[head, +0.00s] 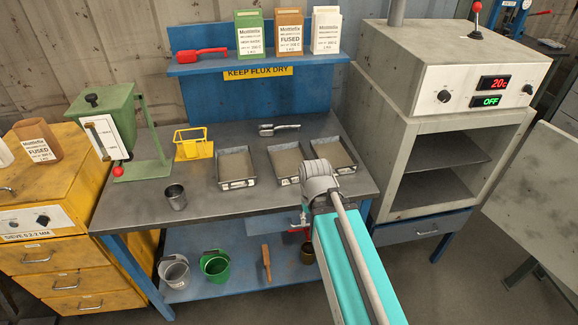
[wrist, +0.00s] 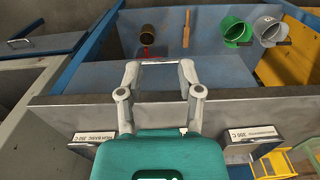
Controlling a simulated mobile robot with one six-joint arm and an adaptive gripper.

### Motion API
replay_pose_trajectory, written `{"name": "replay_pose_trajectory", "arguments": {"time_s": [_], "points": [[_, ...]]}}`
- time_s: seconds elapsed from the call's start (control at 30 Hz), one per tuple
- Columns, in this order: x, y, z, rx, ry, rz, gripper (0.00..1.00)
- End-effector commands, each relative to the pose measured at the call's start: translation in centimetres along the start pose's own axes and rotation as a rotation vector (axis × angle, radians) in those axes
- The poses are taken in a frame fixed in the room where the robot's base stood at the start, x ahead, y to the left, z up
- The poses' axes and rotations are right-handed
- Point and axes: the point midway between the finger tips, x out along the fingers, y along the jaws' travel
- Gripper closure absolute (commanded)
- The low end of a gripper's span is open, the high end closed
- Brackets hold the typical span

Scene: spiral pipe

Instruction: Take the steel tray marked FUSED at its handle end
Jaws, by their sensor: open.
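Three shallow steel trays of grey granules stand on the bench: a left tray (head: 236,184), a middle tray (head: 285,180) and a right tray (head: 345,170). The wrist view is turned round. There the right tray's label plate (wrist: 95,137) and another tray's plate (wrist: 250,134) both end in 350 C. I cannot read FUSED on any tray. My arm's wrist partly covers the middle and right trays in the head view. My gripper (wrist: 158,68) is open at the bench's front edge. A thin pale bar shows between its fingertips; I cannot tell what it belongs to.
Buckets (head: 214,266) stand on the lower shelf. An oven cabinet (head: 450,70) stands at right.

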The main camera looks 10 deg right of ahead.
Motion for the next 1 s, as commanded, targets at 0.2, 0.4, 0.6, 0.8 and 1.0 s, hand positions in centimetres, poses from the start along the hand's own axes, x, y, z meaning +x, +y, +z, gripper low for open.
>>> {"name": "replay_pose_trajectory", "arguments": {"time_s": [0.2,0.4,0.6,0.8,1.0], "points": [[-0.6,0.2,-1.4,-0.004,0.017,-0.003,0.53],[-2.8,1.8,-6.8,-0.028,0.089,-0.015,0.53],[-6.2,3.5,-15.1,-0.056,0.211,-0.026,0.53],[-9.2,5.5,-22.4,-0.081,0.326,-0.025,0.53],[-10.5,6.6,-25.6,-0.094,0.386,-0.021,0.53]]}}
